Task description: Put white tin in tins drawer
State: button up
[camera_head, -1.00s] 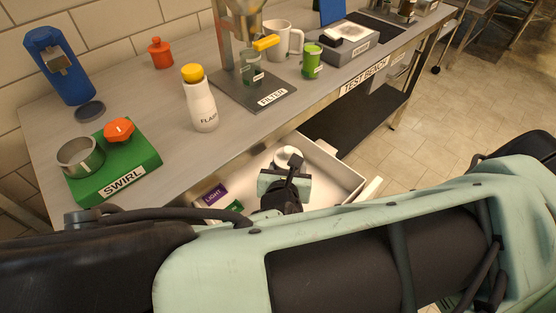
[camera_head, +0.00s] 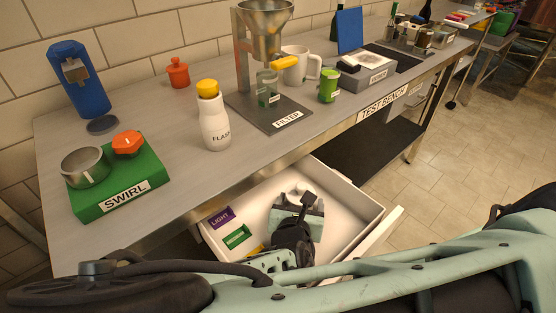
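An open white drawer (camera_head: 357,198) juts out from under the bench front. My gripper (camera_head: 301,203) is over or inside it, pointing down, seen from behind and above. A small white round thing, which may be the white tin (camera_head: 302,187), shows just beyond my gripper; most of it is hidden. I cannot tell whether my gripper touches or holds it. My fingertips are hidden behind the gripper body. A purple piece marked LIGHT (camera_head: 222,217) and a green labelled piece (camera_head: 237,237) are at the drawer's left side, with a bit of yellow beside my wrist.
The bench (camera_head: 178,106) above holds the green SWIRL stand (camera_head: 118,184), a white flask (camera_head: 215,128) with a yellow cap, the FILTER stand (camera_head: 270,112), a mug (camera_head: 296,64) and a green tin (camera_head: 328,86). A dark shelf (camera_head: 375,137) lies behind the drawer.

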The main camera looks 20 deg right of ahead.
jog(key=shift+s+a+r+p, duration=0.2)
jog(key=shift+r+p, duration=0.2)
jog(key=shift+p, duration=0.05)
jog(key=p+v, duration=0.5)
jog(key=shift+s+r, duration=0.1)
jog(key=shift+r, duration=0.05)
jog(key=shift+s+a+p, duration=0.45)
jog(key=shift+s+p, duration=0.1)
jog(key=shift+s, duration=0.15)
jog(key=shift+r, duration=0.1)
